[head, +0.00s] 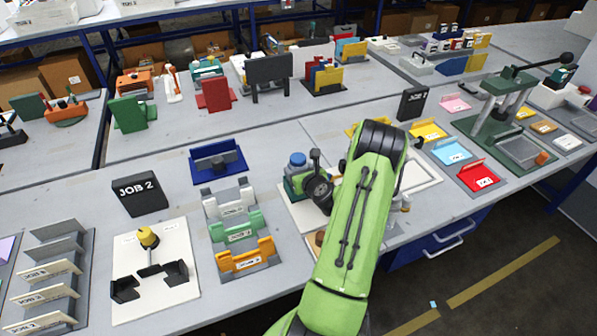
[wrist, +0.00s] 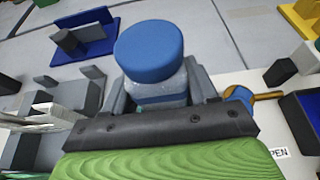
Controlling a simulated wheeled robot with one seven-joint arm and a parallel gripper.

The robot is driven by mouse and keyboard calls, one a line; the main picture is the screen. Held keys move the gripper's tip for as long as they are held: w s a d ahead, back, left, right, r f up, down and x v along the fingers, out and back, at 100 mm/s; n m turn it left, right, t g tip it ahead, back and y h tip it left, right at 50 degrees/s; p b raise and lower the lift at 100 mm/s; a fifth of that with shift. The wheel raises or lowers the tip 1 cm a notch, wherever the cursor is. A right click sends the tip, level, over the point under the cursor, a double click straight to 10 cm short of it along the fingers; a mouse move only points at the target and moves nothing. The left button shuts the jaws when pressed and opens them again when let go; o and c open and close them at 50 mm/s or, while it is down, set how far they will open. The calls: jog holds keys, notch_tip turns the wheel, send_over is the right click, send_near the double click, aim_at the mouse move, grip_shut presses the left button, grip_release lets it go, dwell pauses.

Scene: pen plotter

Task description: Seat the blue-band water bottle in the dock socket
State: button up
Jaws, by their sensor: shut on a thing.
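The water bottle has a round blue cap (wrist: 150,52) and a pale, clear-looking body (wrist: 172,88) in the wrist view. The cap also shows in the head view (head: 297,159), left of my green arm. My gripper (wrist: 160,92) is shut on the bottle, with grey fingers on both sides just below the cap. The lower body and its base are hidden behind my gripper, so I cannot tell whether it is in a socket. A green block-like fixture (head: 293,184) shows below the cap, on a white board; I cannot tell if it is the dock.
A blue holder (head: 218,163) stands to the left, with white, green and orange holders (head: 247,259) in front. A black JOB 2 sign (head: 139,194) stands further left. Red and light-blue trays (head: 452,150) lie right of my arm. A white PEN label (wrist: 279,152) is at right.

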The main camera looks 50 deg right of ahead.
jog(key=o, duration=1.3)
jog(key=shift+f, duration=0.1)
